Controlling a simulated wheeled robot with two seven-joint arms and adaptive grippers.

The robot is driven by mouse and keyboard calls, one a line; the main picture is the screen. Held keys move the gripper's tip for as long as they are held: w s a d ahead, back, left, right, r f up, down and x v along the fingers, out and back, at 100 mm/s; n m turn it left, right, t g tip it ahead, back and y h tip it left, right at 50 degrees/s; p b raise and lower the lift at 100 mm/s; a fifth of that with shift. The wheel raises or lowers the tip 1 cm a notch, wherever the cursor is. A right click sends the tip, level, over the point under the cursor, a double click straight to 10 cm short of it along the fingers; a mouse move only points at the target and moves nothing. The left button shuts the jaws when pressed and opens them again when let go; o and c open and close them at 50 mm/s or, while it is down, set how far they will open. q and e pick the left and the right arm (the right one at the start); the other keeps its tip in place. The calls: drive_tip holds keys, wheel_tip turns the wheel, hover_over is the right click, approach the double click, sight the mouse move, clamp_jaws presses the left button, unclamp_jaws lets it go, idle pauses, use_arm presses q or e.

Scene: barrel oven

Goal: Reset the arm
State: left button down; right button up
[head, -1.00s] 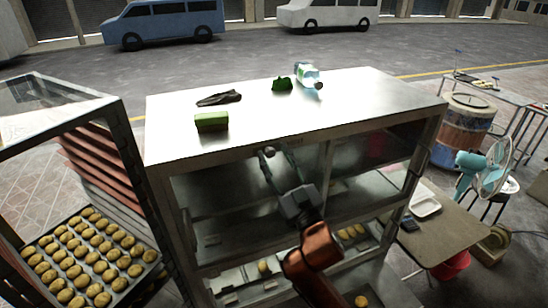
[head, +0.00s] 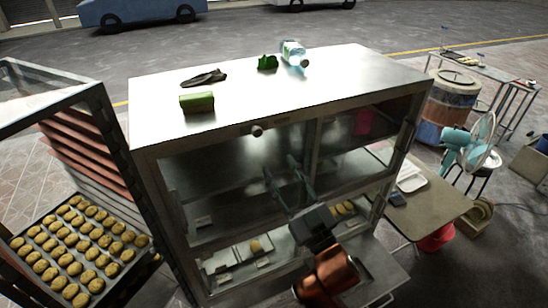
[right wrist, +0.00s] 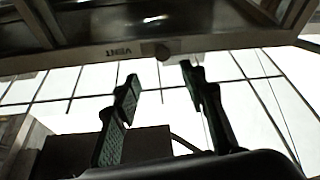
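My right arm, orange with a dark wrist, comes up from the bottom of the head view. Its right gripper (head: 281,164) is in front of the metal display cabinet (head: 200,140), below a round knob (head: 257,131) on the top front rail. The two dark fingers are apart with nothing between them. In the right wrist view the gripper (right wrist: 160,75) also shows open and empty, with the knob (right wrist: 162,50) beside the word VENT past the fingertips, clear of them. My left gripper is in neither view.
A green block (head: 197,102), a dark flat item (head: 204,77), a green clump (head: 267,62) and a bottle (head: 294,53) lie on the cabinet top. A rack with a tray of buns (head: 80,245) stands left. A table (head: 435,210) and a fan (head: 471,140) stand right.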

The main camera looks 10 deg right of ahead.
drive_tip(key=shift+s+d+f, duration=0.1)
drive_tip(key=shift+s+f, duration=0.05)
drive_tip(key=shift+s, duration=0.2)
